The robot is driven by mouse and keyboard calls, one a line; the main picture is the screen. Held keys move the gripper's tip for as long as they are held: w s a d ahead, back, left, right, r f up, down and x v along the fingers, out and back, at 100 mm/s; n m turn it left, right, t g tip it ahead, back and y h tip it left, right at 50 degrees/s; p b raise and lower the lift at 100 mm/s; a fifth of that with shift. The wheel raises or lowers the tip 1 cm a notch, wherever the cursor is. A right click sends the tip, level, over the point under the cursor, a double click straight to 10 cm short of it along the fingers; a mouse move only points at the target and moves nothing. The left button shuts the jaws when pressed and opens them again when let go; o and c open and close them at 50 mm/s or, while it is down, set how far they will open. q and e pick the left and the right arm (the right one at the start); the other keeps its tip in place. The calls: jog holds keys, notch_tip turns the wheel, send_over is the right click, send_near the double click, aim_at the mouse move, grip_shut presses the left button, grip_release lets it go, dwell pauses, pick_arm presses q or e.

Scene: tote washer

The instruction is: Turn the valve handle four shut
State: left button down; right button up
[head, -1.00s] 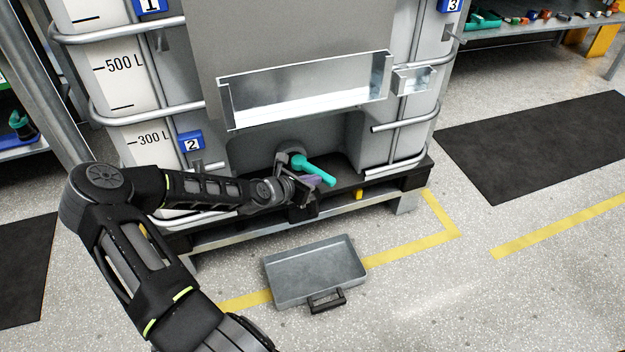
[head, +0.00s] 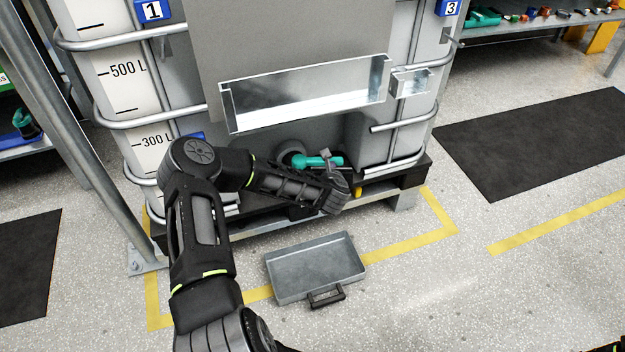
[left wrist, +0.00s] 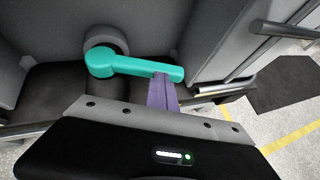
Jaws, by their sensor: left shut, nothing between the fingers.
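A teal valve handle (head: 316,161) sits on a round grey outlet low at the front of the tote. It points right, roughly level in the head view. In the left wrist view the handle (left wrist: 140,68) runs right from its hub. I see no number four label on it. My left gripper (head: 329,163) is at the handle's free end. Its purple fingers (left wrist: 163,92) are shut together with nothing between them, against or just beside the handle's near side; exact contact is unclear. My right gripper is not in view.
A metal trough (head: 305,117) hangs above the valve. The tote's tube cage (head: 130,120) and dark pallet (head: 400,180) surround the outlet. A grey drip tray (head: 316,268) lies on the floor in front. A metal post (head: 88,150) stands left.

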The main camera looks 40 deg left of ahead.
aim_at(332, 159)
pick_arm(q)
jog(key=shift+w+a+b, duration=0.2)
jog(key=shift+w+a, duration=0.1)
jog(key=shift+w, duration=0.35)
jog(key=shift+w+a+b, duration=0.2)
jog(key=shift+w+a, duration=0.05)
jog(key=shift+w, duration=0.4)
jog(key=shift+w+a+r, duration=0.1)
jog(key=shift+w, duration=0.05)
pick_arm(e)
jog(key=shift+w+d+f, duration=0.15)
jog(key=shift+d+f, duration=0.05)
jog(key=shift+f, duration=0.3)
pick_arm(q)
jog(key=shift+w+a+r, duration=0.1)
